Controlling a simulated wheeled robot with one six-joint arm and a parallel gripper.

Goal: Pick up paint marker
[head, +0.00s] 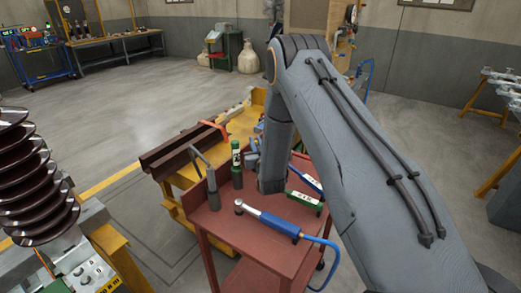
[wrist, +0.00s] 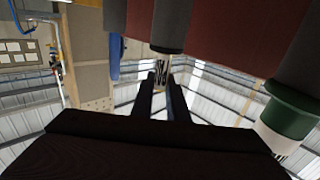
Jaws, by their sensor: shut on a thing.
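My gripper (wrist: 160,92) is shut on a slim upright thing with a pale shaft and dark marks, which I take to be the paint marker (wrist: 162,68). In the wrist view the cart is at the top and the roof below. In the head view my arm reaches down over the red cart (head: 226,222) and largely hides the jaws and what they hold.
A green and white cylinder (head: 236,156) stands close by and looms at the right of the wrist view (wrist: 290,112). Grey upright holders (head: 213,190) stand left. A blue-handled tool (head: 268,219) and a green box (head: 304,202) lie in front. A yellow bench (head: 185,176) adjoins behind.

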